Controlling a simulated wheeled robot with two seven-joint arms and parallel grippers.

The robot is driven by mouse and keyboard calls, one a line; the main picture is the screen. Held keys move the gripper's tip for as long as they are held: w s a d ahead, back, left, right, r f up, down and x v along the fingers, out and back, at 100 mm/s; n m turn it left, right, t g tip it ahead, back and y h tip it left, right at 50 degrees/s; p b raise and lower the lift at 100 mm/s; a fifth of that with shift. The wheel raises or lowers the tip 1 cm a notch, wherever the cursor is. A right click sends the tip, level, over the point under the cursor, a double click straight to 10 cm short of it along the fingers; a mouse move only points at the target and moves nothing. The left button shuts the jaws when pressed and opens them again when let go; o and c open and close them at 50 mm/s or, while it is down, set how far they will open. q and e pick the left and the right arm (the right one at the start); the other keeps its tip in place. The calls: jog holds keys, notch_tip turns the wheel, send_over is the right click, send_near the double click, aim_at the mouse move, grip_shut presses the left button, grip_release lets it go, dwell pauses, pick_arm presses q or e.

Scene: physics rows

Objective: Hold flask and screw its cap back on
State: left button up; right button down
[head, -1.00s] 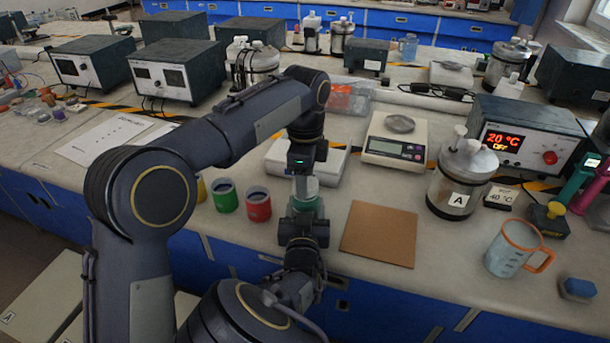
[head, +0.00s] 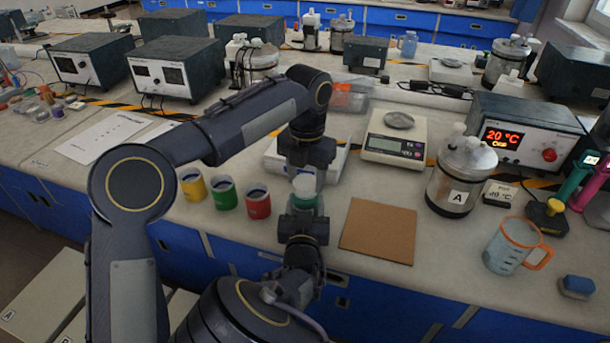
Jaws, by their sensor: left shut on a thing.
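The flask (head: 304,203) is small, with a green part showing, and stands upright between the fingers of my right gripper (head: 303,216), which comes up from below. Its lower part is hidden by that gripper. A pale, whitish cap (head: 304,184) shows right above the green part. My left gripper (head: 305,172) points down from above and is shut on the cap, directly over the flask. Cap and flask look in line and very close. I cannot tell whether they touch or whether the threads are engaged.
Yellow (head: 192,185), green (head: 223,192) and red (head: 258,202) cups stand left of the grippers. A brown board (head: 378,232) lies to the right. A scale (head: 394,140), a jar marked A (head: 460,180) and an orange-handled jug (head: 508,248) stand further right.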

pick_arm(q)
jog(key=shift+s+f+m, duration=0.1)
jog(key=shift+f+m, duration=0.1)
jog(key=shift+m, duration=0.9)
jog(key=shift+r+m, duration=0.2)
jog(key=shift+m, duration=0.2)
jog(key=o, duration=1)
jog(key=shift+r, duration=0.1)
jog(key=shift+r, duration=2.25)
jog(key=shift+c, duration=0.4)
